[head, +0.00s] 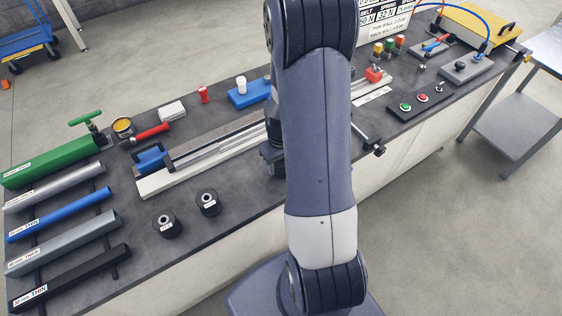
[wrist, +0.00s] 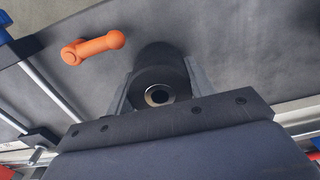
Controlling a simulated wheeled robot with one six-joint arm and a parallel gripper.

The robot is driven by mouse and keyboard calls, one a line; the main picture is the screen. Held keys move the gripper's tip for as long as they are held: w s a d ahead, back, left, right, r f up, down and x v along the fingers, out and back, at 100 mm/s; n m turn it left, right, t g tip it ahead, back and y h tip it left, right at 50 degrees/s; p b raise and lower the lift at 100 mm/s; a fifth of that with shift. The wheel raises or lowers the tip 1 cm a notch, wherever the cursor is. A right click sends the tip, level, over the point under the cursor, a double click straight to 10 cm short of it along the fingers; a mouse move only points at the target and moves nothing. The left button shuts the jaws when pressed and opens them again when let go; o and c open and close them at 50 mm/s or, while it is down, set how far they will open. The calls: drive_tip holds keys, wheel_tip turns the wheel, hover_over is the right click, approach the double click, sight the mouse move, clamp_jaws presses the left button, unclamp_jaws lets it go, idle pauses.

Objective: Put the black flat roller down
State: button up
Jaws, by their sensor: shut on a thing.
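In the wrist view a black roller (wrist: 160,66) with a metal-ringed bore sits between the two grey fingers of my gripper (wrist: 158,85). My gripper is shut on it, and the bore end faces the camera. Dark bench surface shows around it; I cannot tell whether the roller touches the bench. In the head view my arm hides the held roller and most of my gripper. Two other black rollers, a left one (head: 168,228) and a right one (head: 208,207), stand on the bench with white labels, too small to read surely.
An orange handle (wrist: 92,47) lies close to the held roller in the wrist view. The long rail fixture (head: 215,152) runs behind the standing rollers. Labelled bars (head: 60,215) fill the bench's left end. Bare bench (head: 235,222) shows right of the rollers.

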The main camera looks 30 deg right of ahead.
drive_tip(key=shift+f, duration=0.15)
drive_tip(key=o, duration=1.1)
wheel_tip(320, 180, up, 12)
drive_tip(key=shift+r+b, duration=0.2)
drive_tip(key=shift+b, duration=0.15)
